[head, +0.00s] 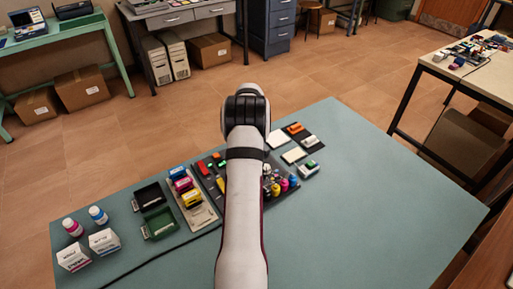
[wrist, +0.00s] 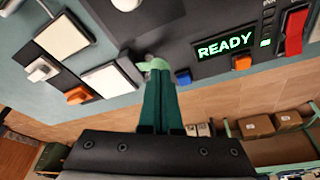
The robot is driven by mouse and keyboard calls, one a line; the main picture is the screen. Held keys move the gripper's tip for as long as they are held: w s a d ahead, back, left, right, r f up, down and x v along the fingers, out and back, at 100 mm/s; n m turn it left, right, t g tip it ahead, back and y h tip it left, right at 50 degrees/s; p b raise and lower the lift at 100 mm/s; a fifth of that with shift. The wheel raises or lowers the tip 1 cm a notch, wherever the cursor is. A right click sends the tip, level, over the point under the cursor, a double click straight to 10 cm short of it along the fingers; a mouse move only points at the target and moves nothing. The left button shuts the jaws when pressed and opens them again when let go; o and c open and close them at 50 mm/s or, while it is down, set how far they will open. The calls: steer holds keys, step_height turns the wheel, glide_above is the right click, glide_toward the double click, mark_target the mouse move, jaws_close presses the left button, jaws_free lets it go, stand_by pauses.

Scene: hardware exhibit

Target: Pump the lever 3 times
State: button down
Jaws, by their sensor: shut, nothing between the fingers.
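My gripper (wrist: 157,75) shows in the wrist view as two dark green fingers pressed together and empty. A pale green part shows right at the fingertips; I cannot tell whether it is a fingertip or a separate piece. The fingers point at a dark panel with a lit green READY display (wrist: 224,45). A red lever-like part (wrist: 294,30) stands on the panel at the right, apart from the fingers. I cannot tell for certain which part is the lever. In the head view my arm hides the gripper and the middle of the panel.
An orange button (wrist: 242,62) and a blue knob (wrist: 183,77) sit near the display. White and orange blocks lie on cards beside the panel. In the head view, trays (head: 159,224), ink bottles (head: 98,215) and boxes (head: 104,241) stand left. The table's right side (head: 400,215) is clear.

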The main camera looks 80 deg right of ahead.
steer(key=shift+f, duration=1.05)
steer(key=shift+r, duration=1.6)
steer(key=shift+f, duration=0.15)
